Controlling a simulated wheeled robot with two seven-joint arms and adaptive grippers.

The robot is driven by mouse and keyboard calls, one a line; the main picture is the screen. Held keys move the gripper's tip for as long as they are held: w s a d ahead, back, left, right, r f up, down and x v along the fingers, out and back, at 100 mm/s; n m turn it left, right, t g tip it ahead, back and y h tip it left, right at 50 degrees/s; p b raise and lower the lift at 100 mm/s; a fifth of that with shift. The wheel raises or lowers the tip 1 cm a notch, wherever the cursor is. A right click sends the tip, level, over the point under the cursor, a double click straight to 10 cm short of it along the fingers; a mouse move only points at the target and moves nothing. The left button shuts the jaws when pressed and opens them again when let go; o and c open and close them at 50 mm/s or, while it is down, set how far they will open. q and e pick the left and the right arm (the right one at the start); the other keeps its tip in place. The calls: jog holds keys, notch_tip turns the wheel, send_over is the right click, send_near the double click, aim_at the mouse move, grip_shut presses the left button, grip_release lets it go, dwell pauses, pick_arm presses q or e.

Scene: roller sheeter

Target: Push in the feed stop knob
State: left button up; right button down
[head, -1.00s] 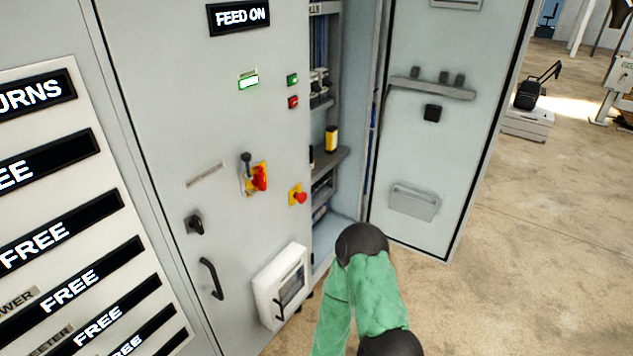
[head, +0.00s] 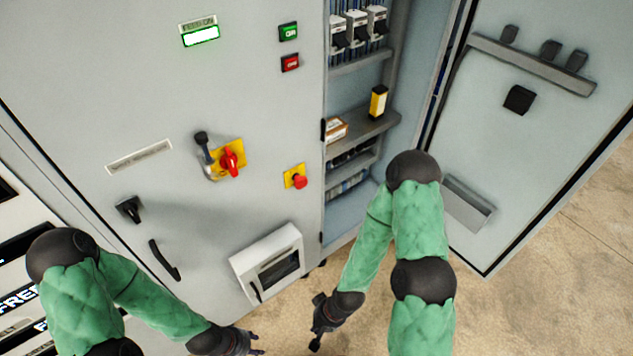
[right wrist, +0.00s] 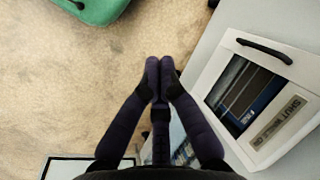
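A red mushroom-shaped knob on a small yellow plate (head: 299,181) sits on the grey cabinet front (head: 240,90), near its right edge; I take it as the feed stop knob, though no label is readable. It stands out from the plate. My right gripper (head: 317,335) hangs well below it, apart from the cabinet front. In the right wrist view, its two fingers (right wrist: 160,68) are together with nothing between them. My left gripper (head: 257,344) is low, at the bottom edge of the head view, away from the knob; its fingers are too small to judge.
A red rotary switch with a lever (head: 229,161) is left of the knob. Green (head: 288,32) and red (head: 290,63) buttons and a lit green lamp (head: 201,36) are above. A white box (head: 243,265) juts out below. The open cabinet door (head: 530,140) stands right.

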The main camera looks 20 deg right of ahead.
pick_arm(q)
jog(key=shift+o, duration=0.6)
jog(key=shift+a, duration=0.15)
pick_arm(e)
jog(key=w+d+r+m+t+h+b, duration=0.15)
jog(key=w+r+m+t, duration=0.3)
jog(key=w, duration=0.45)
jog(key=w+a+r+m+t+h, duration=0.1)
jog(key=w+r+m+t+h, duration=0.3)
jog(key=w, duration=0.4)
pick_arm(q)
notch_tip(320, 180, down, 3)
jog(key=shift+f+b, duration=0.1)
jog(key=shift+b, duration=0.75)
pick_arm(e)
notch_tip(320, 180, up, 17)
jog(key=d+m+t+h, duration=0.2)
jog(key=m+t+h, duration=0.4)
jog(key=m, duration=0.6)
jog(key=shift+w+d+t, duration=0.35)
jog(key=shift+w+t, duration=0.1)
jog(key=shift+t, duration=0.3)
